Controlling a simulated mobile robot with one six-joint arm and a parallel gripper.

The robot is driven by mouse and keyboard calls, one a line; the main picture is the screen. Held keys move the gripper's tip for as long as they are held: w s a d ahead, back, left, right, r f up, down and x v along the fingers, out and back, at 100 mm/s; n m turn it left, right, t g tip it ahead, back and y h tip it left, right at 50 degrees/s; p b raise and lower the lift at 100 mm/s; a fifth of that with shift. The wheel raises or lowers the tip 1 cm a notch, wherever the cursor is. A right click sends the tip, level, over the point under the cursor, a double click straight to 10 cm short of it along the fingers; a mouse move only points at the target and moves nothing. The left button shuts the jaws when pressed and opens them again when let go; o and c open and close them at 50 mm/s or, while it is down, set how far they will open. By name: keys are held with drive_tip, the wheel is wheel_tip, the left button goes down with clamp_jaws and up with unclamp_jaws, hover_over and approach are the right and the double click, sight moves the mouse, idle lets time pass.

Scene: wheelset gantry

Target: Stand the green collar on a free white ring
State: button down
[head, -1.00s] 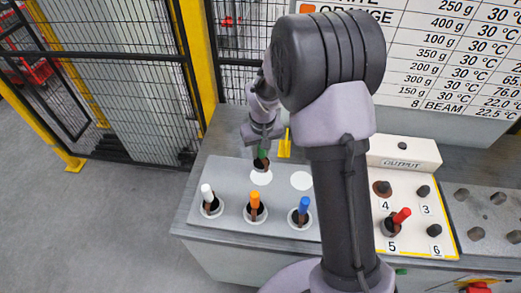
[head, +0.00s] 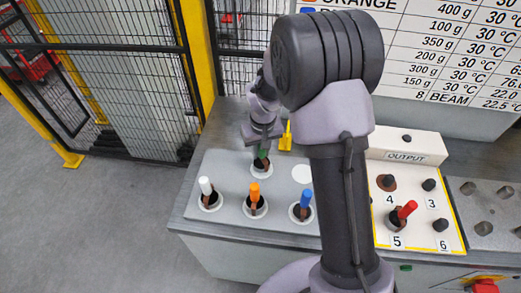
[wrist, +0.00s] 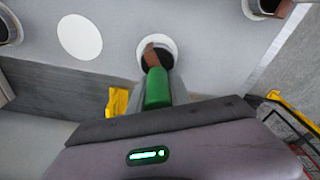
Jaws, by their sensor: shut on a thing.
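The green collar (wrist: 158,90) is a green cylinder with a brown arm and a dark round base. In the wrist view its base lies within a white ring (wrist: 171,42), whose rim shows around it. In the head view the green collar (head: 262,160) is at the back left ring of the grey plate. My gripper (head: 262,147) is shut on its green part from above. Whether the base presses fully on the plate is hard to tell. Another white ring (head: 302,174) to the right is empty; it also shows in the wrist view (wrist: 80,37).
White (head: 205,187), orange (head: 255,193) and blue (head: 305,198) collars stand on the front rings. A red collar (head: 405,212) stands on the output panel (head: 412,240) at right. A yellow piece (head: 286,137) stands behind the plate.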

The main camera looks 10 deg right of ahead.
drive_tip(key=shift+f+b, duration=0.75)
drive_tip(key=shift+f, duration=0.2)
drive_tip(key=shift+r, duration=0.1)
drive_tip(key=c, duration=1.1)
unclamp_jaws()
drive_tip(key=r+p, duration=0.1)
drive_tip(key=r, duration=0.4)
drive_tip(key=s+r+p, duration=0.1)
drive_tip(key=r+p, duration=0.1)
drive_tip(key=r, duration=0.4)
drive_tip(key=s+r+p, duration=0.1)
drive_tip(key=r+p, duration=0.1)
drive_tip(key=r, duration=0.4)
drive_tip(key=shift+d+r, duration=0.1)
drive_tip(key=shift+r, duration=0.05)
